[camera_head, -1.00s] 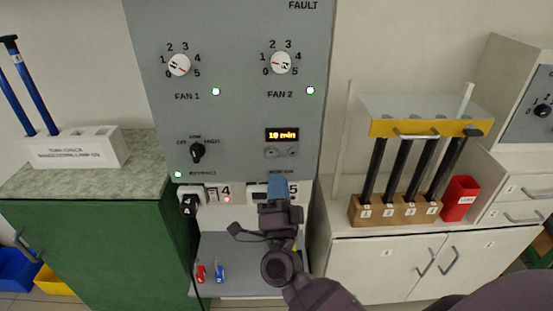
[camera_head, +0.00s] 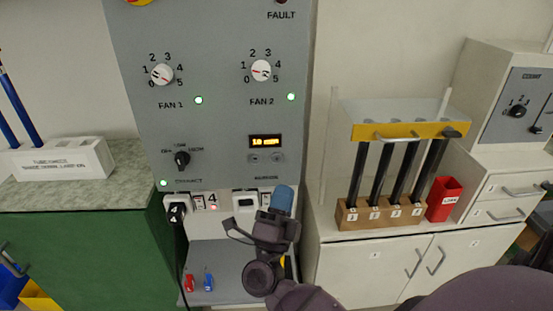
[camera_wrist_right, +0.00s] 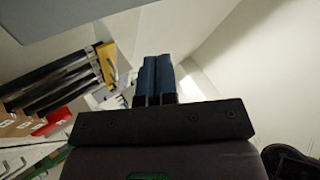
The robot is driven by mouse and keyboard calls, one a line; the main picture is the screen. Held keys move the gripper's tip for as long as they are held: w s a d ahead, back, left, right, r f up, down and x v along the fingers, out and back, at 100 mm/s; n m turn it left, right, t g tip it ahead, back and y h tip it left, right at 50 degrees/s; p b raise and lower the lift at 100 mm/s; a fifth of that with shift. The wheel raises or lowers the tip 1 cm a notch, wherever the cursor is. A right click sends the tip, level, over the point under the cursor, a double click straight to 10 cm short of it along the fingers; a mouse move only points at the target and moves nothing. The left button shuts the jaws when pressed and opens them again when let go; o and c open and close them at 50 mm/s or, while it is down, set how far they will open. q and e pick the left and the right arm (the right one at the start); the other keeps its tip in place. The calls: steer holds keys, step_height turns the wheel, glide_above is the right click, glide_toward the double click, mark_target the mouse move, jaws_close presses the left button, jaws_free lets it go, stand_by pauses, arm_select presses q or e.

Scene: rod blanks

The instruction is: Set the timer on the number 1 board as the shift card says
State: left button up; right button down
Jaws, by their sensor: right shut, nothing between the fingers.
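A grey control board (camera_head: 215,110) fills the middle of the head view. Its timer display (camera_head: 265,141) is lit orange and seems to read 10 min, a little blurred now. Two small buttons (camera_head: 265,157) sit just under the display. My right gripper (camera_head: 283,198) is below the buttons, in front of the board's lower edge, apart from them. Its blue fingers are together and empty in the right wrist view (camera_wrist_right: 155,80). My left gripper is not in view. I cannot make out a shift card or a board number 1.
Fan dials (camera_head: 162,74) and a selector knob (camera_head: 182,160) are on the board. A plug with a cable (camera_head: 177,213) hangs at lower left. Right of the board, a wooden block (camera_head: 380,212) holds black rods under a yellow-edged guard, beside a red cup (camera_head: 444,198).

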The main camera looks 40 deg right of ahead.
mark_target(277, 158)
steer(key=w+d, duration=0.1)
steer(key=w, duration=0.1)
steer(key=w+d+b, duration=0.1)
steer(key=w+d, duration=0.1)
steer(key=w, duration=0.1)
steer(key=w+d, duration=0.1)
steer(key=w, duration=0.1)
steer(key=shift+w+d, duration=0.15)
steer(key=shift+d, duration=0.1)
stand_by(1.1)
stand_by(0.9)
steer(key=shift+w, duration=0.15)
steer(key=shift+w+d, duration=0.2)
steer(key=shift+w, duration=0.05)
